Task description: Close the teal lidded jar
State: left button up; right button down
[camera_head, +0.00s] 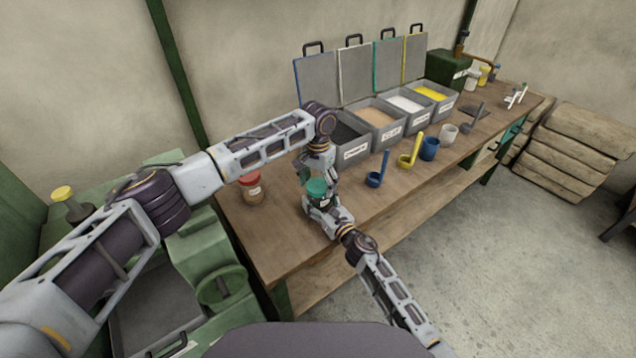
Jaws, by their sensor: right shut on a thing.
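The jar with the teal lid (317,187) is at the near edge of the wooden bench, in the middle of the head view. The lid is on top of the jar and looks level; I cannot tell whether it is fully seated. My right gripper (319,203) is shut on the jar body from the near side and hides most of it. My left gripper (317,177) points down from above, with its fingers spread on either side of the lid. I cannot tell whether they touch it.
A jar with a red lid (251,180) stands left on the bench (265,235). Open grey bins (349,150) with raised lids line the back. A blue scoop (379,170), a yellow scoop (410,155) and cups stand to the right. A green machine (210,255) is at the left.

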pick_arm(q)
jog(key=c, duration=0.7)
jog(key=o, duration=1.2)
jog(key=shift+r, duration=0.2)
notch_tip(320, 180, up, 12)
jog(key=shift+f, duration=0.2)
pick_arm(e)
jog(key=shift+c, duration=1)
grip_release()
